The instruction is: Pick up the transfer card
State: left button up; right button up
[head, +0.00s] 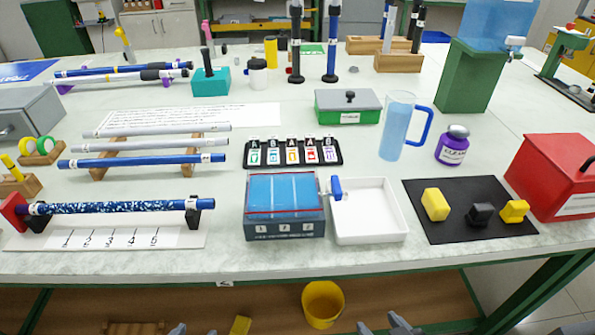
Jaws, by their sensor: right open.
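A black rack (337,160) in the middle of the table holds several small white cards (293,155) with coloured marks and letters. The lettering is too small to tell which, if any, is the transfer card. A large white printed sheet (240,112) lies behind the rods, its text unreadable. My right gripper (382,326) is at the bottom edge, open and empty, in front of and below the table edge, far from the rack. Only the tips of my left gripper (195,331) show at the bottom edge, left of it; its jaw state is unclear.
A blue-topped box (284,232) and a white tray (375,232) stand in front of the rack. Rods on a stand (98,172) are to the left. A blue-handled pitcher (398,130), purple jar (453,148) and red box (550,185) are right. A yellow bucket (323,303) sits below.

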aim_at(311, 151)
jog(key=k+l+u, duration=0.2)
jog(key=u, duration=0.3)
jog(key=k+l+u, duration=0.15)
jog(key=k+u, duration=0.15)
jog(key=u, duration=0.15)
